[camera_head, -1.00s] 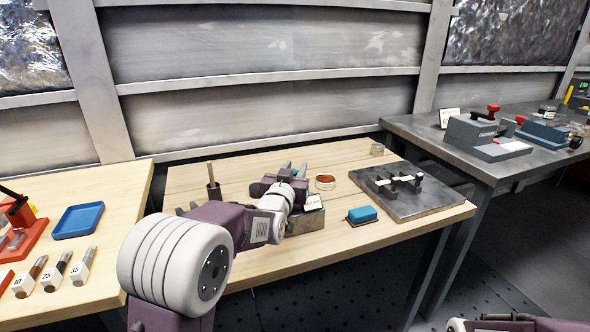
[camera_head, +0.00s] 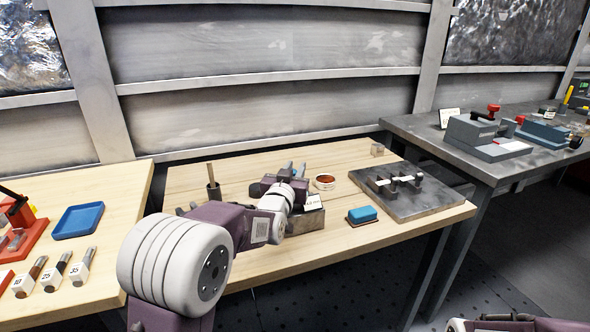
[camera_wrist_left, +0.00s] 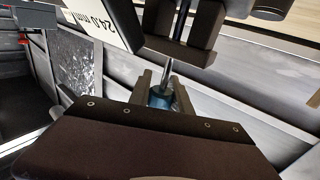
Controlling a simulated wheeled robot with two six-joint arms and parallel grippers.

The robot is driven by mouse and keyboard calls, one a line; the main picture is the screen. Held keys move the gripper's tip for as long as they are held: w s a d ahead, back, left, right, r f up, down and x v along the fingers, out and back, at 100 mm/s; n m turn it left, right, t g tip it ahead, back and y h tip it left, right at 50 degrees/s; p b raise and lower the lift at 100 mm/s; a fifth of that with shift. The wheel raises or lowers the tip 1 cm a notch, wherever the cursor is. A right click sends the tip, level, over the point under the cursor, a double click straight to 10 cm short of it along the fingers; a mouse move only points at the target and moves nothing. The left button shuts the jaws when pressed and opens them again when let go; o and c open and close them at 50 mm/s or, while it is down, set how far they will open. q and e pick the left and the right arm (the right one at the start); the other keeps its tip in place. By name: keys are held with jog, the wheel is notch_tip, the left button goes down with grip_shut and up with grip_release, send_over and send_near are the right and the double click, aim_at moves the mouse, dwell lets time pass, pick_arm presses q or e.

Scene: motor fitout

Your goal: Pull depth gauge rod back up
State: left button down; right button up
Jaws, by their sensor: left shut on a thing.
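My left gripper (camera_head: 292,169) is over the middle table, and it also shows in the left wrist view (camera_wrist_left: 161,88). Its fingers are shut on the blue knob (camera_wrist_left: 160,98) of the depth gauge. A thin metal rod (camera_wrist_left: 169,74) runs from the knob towards the dark gauge body (camera_wrist_left: 185,35). A white label (camera_wrist_left: 100,26) beside the body reads 24.0 mm. In the head view my wrist hides most of the gauge. How far the rod sits in the body is hard to tell. Only a piece of my right arm shows at the bottom right; its gripper is out of frame.
A dark cup with a stick (camera_head: 214,190) stands to the left.

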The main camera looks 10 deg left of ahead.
dwell(0.6)
pick_arm(q)
notch_tip(320, 180, up, 3)
jog(key=shift+f+p, duration=0.1)
jog(key=shift+p, duration=0.7)
jog(key=c, duration=1.2)
grip_release()
jog(key=shift+o, duration=0.2)
jog(key=shift+s, duration=0.1)
jog(key=s, duration=0.9)
